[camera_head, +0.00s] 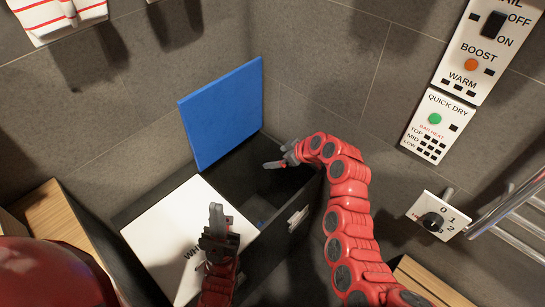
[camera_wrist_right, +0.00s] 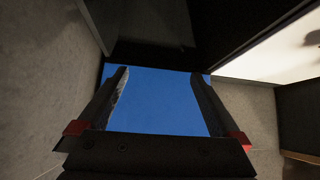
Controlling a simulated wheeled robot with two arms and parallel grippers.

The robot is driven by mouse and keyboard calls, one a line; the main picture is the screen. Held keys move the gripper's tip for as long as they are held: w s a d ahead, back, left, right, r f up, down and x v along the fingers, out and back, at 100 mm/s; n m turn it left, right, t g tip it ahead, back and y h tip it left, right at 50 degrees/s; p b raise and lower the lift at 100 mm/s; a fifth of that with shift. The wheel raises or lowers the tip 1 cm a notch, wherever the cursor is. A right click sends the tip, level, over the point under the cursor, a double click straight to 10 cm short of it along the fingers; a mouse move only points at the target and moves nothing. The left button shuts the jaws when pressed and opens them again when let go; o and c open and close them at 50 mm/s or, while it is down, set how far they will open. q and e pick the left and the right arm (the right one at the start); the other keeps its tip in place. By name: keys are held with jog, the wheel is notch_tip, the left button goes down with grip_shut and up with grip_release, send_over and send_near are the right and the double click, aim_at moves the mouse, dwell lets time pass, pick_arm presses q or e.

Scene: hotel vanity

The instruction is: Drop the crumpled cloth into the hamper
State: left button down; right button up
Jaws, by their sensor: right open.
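The dark hamper (camera_head: 262,245) stands against the tiled wall. Its blue lid (camera_head: 222,112) is raised upright, and its white lid (camera_head: 165,235) is down with partly hidden lettering. My right gripper (camera_head: 278,157) is over the open compartment, near the blue lid. Its fingers stand apart and empty in the right wrist view (camera_wrist_right: 160,105), with the blue lid visible beyond them. My left gripper (camera_head: 217,222) is above the white lid; its finger gap is not clear. I see no clearly recognisable crumpled cloth. A dim bluish patch in the open compartment is too dark to identify.
Red-striped white towels (camera_head: 58,14) hang at the upper left. Wooden surfaces (camera_head: 55,215) flank the hamper.

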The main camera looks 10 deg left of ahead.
jog(key=v, duration=1.2)
jog(key=shift+b, duration=0.3)
jog(key=shift+d, duration=0.1)
